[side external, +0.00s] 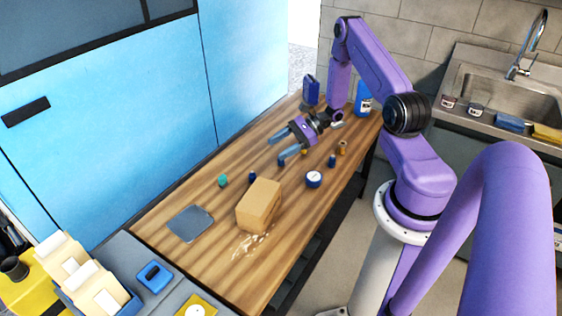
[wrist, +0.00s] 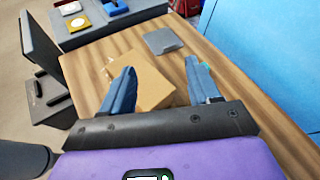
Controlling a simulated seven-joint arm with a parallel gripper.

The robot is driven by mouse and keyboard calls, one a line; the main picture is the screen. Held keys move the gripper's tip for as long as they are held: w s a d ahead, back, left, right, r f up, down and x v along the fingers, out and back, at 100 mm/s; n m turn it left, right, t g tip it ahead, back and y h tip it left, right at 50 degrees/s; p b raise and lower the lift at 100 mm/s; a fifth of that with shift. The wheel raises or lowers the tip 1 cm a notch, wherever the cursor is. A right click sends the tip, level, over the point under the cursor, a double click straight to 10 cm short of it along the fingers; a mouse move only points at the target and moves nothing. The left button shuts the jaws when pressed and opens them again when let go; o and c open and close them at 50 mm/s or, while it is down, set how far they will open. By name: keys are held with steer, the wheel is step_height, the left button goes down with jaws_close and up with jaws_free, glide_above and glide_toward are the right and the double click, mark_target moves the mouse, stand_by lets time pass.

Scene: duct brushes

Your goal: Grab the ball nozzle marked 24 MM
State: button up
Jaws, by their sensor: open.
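Several small nozzle-like pieces stand on the wooden table: a teal one (side external: 223,180), a dark blue one (side external: 252,177), another blue one (side external: 332,161), a brown one (side external: 342,147) and a small yellow one (side external: 304,152). No 24 MM marking is readable on any, so I cannot tell which is the ball nozzle. My gripper (side external: 276,148) is open and empty above the table, left of the yellow piece. In the wrist view its blue fingers (wrist: 160,70) are spread apart; a teal bit (wrist: 206,64) shows by the right finger, mostly hidden.
A cardboard box (side external: 258,205) stands mid-table, also in the wrist view (wrist: 150,85). A round blue-and-white item (side external: 313,179) sits near the right edge.

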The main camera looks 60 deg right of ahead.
steer(key=s+d+f+m+t+h, duration=0.35)
steer(key=d+f+m+h, duration=0.2)
steer(key=d+f, duration=0.2)
steer(key=s+d+f+m+t+h, duration=0.3)
steer(key=s+d+f+m+h, duration=0.15)
steer(key=d+f+m, duration=0.35)
steer(key=shift+n, duration=0.35)
steer(key=x, duration=0.3)
steer(key=r+x, duration=0.1)
steer(key=x, duration=0.3)
steer(key=d+x, duration=0.1)
steer(key=x, duration=0.3)
steer(key=shift+w+r, duration=0.3)
steer(key=shift+f+x, duration=0.2)
steer(key=shift+x, duration=2.35)
steer(key=shift+d, duration=0.1)
jaws_close()
